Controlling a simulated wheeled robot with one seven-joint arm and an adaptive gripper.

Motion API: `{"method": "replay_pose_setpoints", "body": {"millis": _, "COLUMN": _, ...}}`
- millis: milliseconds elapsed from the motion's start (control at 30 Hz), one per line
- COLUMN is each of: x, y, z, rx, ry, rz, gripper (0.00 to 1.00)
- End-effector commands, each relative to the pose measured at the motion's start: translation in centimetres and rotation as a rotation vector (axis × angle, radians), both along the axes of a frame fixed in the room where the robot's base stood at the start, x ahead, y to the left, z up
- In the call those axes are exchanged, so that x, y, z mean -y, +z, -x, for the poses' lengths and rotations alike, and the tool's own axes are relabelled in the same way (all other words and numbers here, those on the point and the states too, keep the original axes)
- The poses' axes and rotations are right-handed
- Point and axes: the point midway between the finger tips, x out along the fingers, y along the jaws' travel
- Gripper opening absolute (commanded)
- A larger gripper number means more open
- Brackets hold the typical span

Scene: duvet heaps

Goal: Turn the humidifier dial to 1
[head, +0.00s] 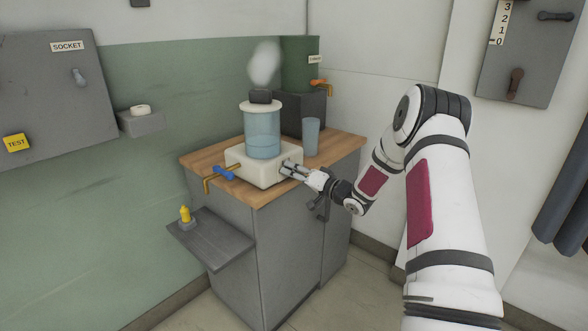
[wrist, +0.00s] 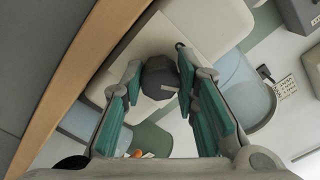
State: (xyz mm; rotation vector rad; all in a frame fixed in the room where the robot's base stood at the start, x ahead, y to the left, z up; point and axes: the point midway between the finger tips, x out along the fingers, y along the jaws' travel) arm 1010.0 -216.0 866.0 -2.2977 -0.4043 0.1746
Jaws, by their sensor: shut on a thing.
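The humidifier has a cream base (head: 250,170) and a clear blue tank (head: 262,135) with a dark cap and a pale puff of mist above. It stands on the wooden top of a grey cabinet. My gripper (head: 287,168) reaches in from the right at the base's right-hand face. In the wrist view the dark grey round dial (wrist: 160,82) sits between my two teal-padded fingers, which are shut on it. A small pale mark shows on the dial's edge. I cannot read any numbers around it. In the head view my fingers hide the dial.
A blue cup (head: 312,136) stands behind my gripper. A brass pipe with a blue lever (head: 224,173) is left of the base. A dark box with an orange tap (head: 320,83) stands behind. A grey shelf (head: 212,240) holds a yellow piece. The wooden edge (wrist: 82,80) runs close beside my fingers.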

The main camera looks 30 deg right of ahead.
Motion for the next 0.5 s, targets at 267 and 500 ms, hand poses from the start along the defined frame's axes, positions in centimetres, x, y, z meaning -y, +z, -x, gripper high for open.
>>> {"method": "replay_pose_setpoints", "body": {"millis": 267, "x": 0.03, "y": -0.01, "z": 0.00, "rx": -0.012, "ry": 0.000, "rz": -0.034, "gripper": 0.00}}
{"method": "replay_pose_setpoints", "body": {"millis": 500, "x": 0.03, "y": -0.04, "z": -0.01, "rx": -0.013, "ry": 0.000, "rz": -0.035, "gripper": 0.00}}
